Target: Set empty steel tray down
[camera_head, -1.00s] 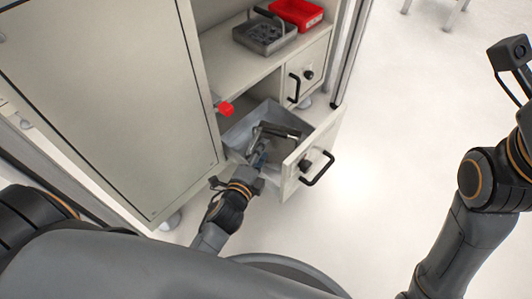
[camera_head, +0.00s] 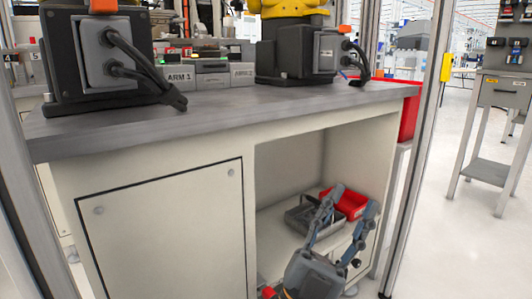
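A grey steel tray (camera_head: 301,217) with a raised handle sits on the shelf inside the cabinet, beside a red bin (camera_head: 352,196). My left gripper (camera_head: 353,198) points up in front of the shelf, its two fingers spread apart with nothing seen between them. Its fingers cover part of the tray and the red bin. I cannot make out what lies in the tray. My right gripper is not in view.
The cabinet's worktop (camera_head: 225,112) carries black robot bases and a box marked ARM 1. A closed panel (camera_head: 165,235) is left of the shelf opening. A metal post (camera_head: 415,170) stands at right. A grey table (camera_head: 490,170) is farther right, with clear floor between.

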